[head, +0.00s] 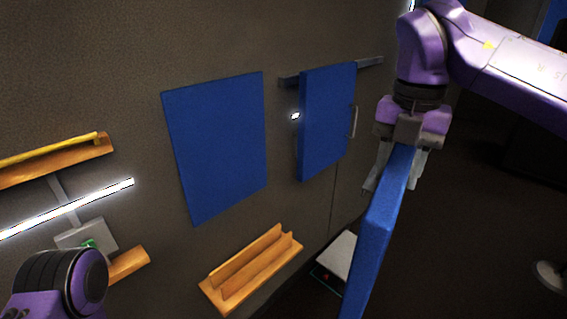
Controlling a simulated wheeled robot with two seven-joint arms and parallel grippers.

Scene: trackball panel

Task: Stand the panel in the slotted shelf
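The blue panel (378,235) hangs upright and nearly edge-on at the right, its lower end running out of the bottom of the head view. My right gripper (397,172) is closed on its top edge, one finger on each side. The orange wooden slotted shelf (252,270) is on the wall at the lower middle, with a groove along its length. The panel is to the right of the shelf and apart from it in the picture. Part of my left arm shows at the lower left; its gripper is out of view.
A flat blue rectangle (215,148) is on the wall above the shelf. A blue door (326,122) with a handle hangs from a rail (366,64). A wooden ledge (55,160) and a grey box (88,238) are at left. A white object (338,255) lies low behind the panel.

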